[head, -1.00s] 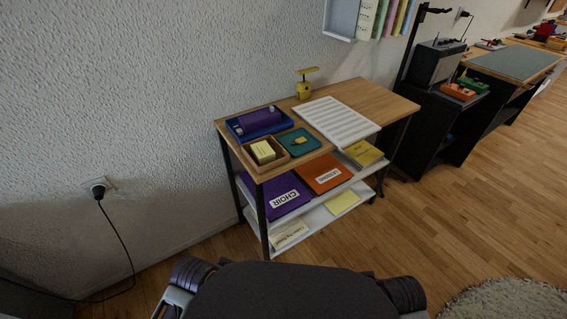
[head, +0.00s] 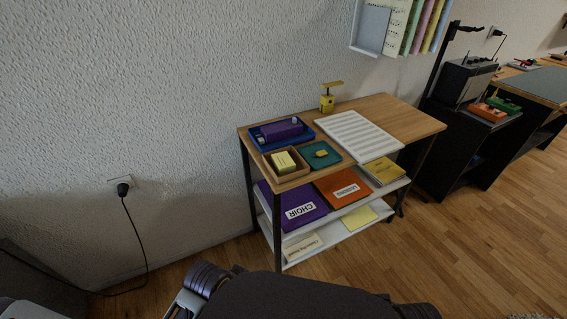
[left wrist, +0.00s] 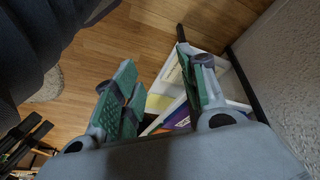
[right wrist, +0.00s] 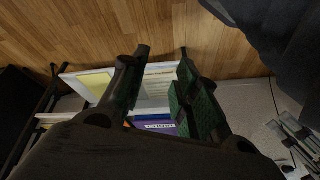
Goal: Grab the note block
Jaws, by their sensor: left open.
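The note block, a pale yellow block (head: 284,162), sits in a small brown tray (head: 303,174) at the front left of the wooden desk in the head view. My left gripper (left wrist: 154,56) is open and empty in the left wrist view, with shelf items showing beyond its fingers. My right gripper (right wrist: 164,52) is open and empty in the right wrist view, with the lower shelf and floor beyond it. The block is not seen in either wrist view.
Purple (head: 290,205) and orange (head: 340,186) folders lie below. The desktop's right end (head: 400,112) is clear.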

